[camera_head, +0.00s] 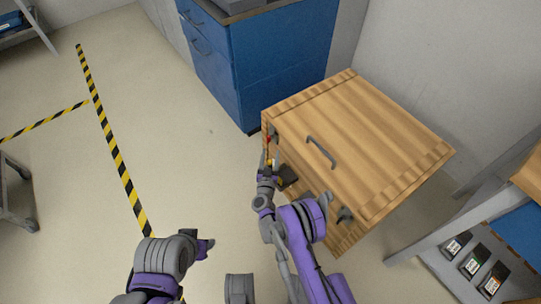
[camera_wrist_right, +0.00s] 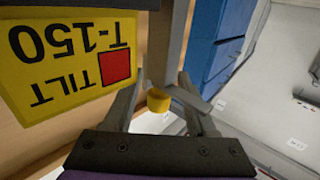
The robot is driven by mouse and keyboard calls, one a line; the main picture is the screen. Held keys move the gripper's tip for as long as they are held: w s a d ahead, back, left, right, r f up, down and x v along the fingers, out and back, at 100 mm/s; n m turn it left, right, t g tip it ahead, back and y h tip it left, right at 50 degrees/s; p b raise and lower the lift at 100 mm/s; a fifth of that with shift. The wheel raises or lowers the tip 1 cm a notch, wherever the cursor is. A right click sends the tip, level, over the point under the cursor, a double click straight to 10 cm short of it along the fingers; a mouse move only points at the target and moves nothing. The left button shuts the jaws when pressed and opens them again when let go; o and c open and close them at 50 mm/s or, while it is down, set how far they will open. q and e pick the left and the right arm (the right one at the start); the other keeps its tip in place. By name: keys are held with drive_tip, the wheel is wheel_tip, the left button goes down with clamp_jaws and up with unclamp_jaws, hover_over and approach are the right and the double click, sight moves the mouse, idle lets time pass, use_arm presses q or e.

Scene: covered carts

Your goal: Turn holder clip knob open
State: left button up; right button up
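A yellow knob (camera_wrist_right: 158,101) shows in the right wrist view between the two fingers of my right gripper (camera_wrist_right: 162,92), which look spread with a gap around it. I cannot tell whether either finger touches the knob. A grey upright clip part (camera_wrist_right: 176,40) stands just beyond the knob. In the head view my right gripper (camera_head: 268,163) is at the near left side of the wooden covered cart (camera_head: 370,130), close to a small red and yellow spot. The clip itself is mostly hidden there.
A yellow TILT T-150 label (camera_wrist_right: 70,60) is on the wood beside the gripper. The cart's lid has a grey handle (camera_head: 321,152), and another dark fitting (camera_head: 345,215) sits lower on its edge. A blue cabinet (camera_head: 265,60) stands behind.

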drive_tip(key=s+a+p, duration=0.1)
drive_tip(key=s, duration=0.9)
drive_tip(key=shift+s+p, duration=0.3)
drive_tip(key=shift+s, duration=0.05)
